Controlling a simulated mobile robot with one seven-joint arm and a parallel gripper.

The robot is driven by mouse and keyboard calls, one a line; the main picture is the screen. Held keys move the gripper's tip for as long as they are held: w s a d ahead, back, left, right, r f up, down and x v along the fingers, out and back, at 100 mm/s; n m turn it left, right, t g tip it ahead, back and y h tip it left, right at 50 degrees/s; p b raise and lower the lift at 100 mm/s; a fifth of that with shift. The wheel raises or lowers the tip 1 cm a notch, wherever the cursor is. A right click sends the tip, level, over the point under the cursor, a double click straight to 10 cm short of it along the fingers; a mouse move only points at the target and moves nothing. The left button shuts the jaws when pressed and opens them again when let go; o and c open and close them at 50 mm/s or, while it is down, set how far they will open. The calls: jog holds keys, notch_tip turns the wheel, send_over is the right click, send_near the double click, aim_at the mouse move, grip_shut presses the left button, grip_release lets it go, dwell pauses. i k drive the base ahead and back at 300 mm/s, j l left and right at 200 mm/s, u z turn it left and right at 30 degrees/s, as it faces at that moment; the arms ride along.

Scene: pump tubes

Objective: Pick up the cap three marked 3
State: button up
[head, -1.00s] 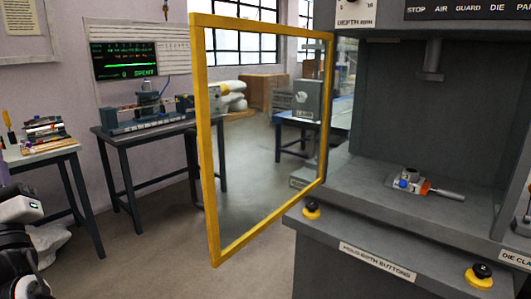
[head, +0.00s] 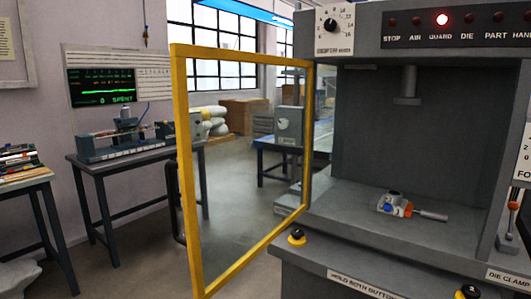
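I cannot make out a cap marked 3 in the head view. A small die block (head: 392,203) with a dark round top, a blue spot, an orange part and a grey handle sits on the press bed. No mark 3 is readable on it. My gripper is not in view.
A yellow-framed guard door (head: 183,170) stands open in front of the press (head: 440,140). Two yellow-ringed buttons, one of them the left button (head: 297,237), sit on its front ledge. A dark workbench (head: 80,163) with an instrument stands behind left. A side table (head: 25,184) holds stacked items.

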aim_at(396, 200)
jog(key=i+j, duration=0.85)
jog(key=j, duration=0.3)
jog(key=i+j, duration=0.45)
jog(key=i+j+z, duration=0.3)
jog(key=j, duration=0.2)
jog(key=i+j+z, duration=0.15)
jog(key=j, duration=0.15)
jog(key=z, duration=1.25)
jog(key=k+l, duration=0.35)
jog(key=l, duration=0.35)
jog(key=k+l+u, duration=0.1)
jog(key=l, duration=0.3)
jog(key=k+l, duration=0.1)
jog(key=l, duration=0.25)
